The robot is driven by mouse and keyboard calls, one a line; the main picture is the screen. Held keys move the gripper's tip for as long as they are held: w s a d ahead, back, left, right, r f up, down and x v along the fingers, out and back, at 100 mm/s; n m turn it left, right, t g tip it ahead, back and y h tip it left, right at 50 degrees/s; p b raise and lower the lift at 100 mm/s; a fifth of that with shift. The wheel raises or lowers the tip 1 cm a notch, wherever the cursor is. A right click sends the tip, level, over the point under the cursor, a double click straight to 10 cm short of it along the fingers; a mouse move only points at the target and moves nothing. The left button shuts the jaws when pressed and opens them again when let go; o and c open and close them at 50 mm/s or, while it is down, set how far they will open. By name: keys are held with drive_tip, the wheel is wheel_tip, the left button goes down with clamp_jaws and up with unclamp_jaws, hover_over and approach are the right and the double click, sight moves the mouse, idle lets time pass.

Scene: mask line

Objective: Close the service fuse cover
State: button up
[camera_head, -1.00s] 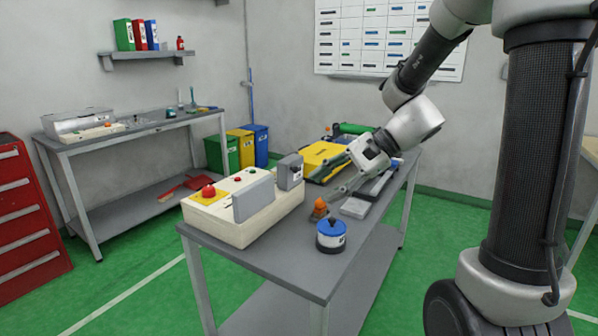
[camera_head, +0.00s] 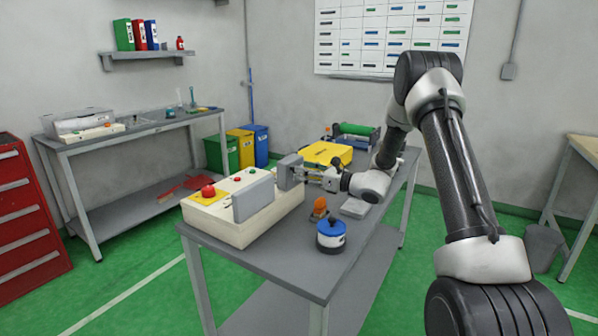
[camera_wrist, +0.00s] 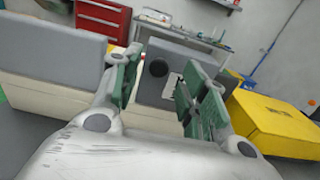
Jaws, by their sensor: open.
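A cream control box (camera_head: 240,228) stands on the near table, with two raised grey covers on its top. The larger grey cover (camera_head: 254,198) stands upright at the front; in the wrist view it fills the left (camera_wrist: 50,58). The smaller grey cover (camera_head: 289,172) stands at the box's right end; it also shows in the wrist view (camera_wrist: 150,92) with a black round knob and a pale label. Which one is the fuse cover I cannot tell. My gripper (camera_head: 303,174) is open, its green-padded fingers spread in front of the smaller cover; contact is unclear.
The box top carries a red mushroom button (camera_head: 208,190) and small buttons. A blue-lidded pot (camera_head: 331,236), an orange-topped item (camera_head: 319,208) and a grey block (camera_head: 355,208) stand to the right. A yellow case (camera_head: 327,154) lies behind my gripper.

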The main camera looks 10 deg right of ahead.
drive_tip(key=shift+x, duration=1.4)
clamp_jaws()
drive_tip(key=shift+a+r, duration=0.1)
